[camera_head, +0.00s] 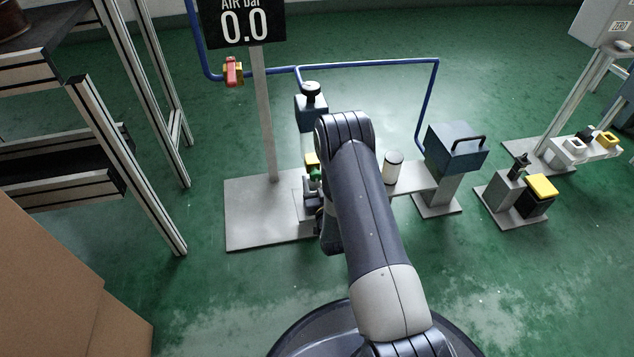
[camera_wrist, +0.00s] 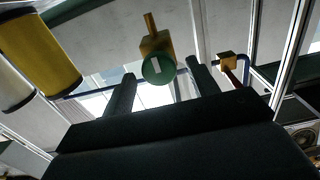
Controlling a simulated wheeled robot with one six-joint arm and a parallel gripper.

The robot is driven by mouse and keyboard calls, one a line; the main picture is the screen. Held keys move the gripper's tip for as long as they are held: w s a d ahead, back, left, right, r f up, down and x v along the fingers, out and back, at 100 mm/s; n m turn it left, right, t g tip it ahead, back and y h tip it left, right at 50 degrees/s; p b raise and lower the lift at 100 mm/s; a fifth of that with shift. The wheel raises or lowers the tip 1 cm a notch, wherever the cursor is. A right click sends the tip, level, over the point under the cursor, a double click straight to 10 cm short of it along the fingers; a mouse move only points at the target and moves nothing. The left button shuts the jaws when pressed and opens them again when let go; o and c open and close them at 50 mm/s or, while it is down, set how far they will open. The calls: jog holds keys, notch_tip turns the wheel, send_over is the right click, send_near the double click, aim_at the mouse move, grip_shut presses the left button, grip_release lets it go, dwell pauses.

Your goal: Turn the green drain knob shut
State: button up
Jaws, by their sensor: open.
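The green drain knob (camera_wrist: 157,69) shows in the wrist view as a round face with a white bar mark, on a brass valve body (camera_wrist: 155,43). In the head view only a small part of the green knob (camera_head: 316,174) shows beside my arm. My gripper (camera_wrist: 161,72) is open, one finger to the left of the knob and one to the right. The knob appears between the fingertips, with visible gaps on both sides. I cannot tell how far the fingertips reach along it. My arm hides much of this spot in the head view.
An air display (camera_head: 243,24) reads 0.0. A red-handled valve (camera_head: 232,72) sits on the blue pipe (camera_head: 370,63). A white cylinder (camera_head: 393,168) and a blue-grey box (camera_head: 455,148) stand to the right. A shelf frame (camera_head: 128,165) is at left. Green floor is free between stations.

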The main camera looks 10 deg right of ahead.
jog(key=shift+w, duration=0.45)
jog(key=shift+c, duration=0.3)
jog(key=c, duration=0.9)
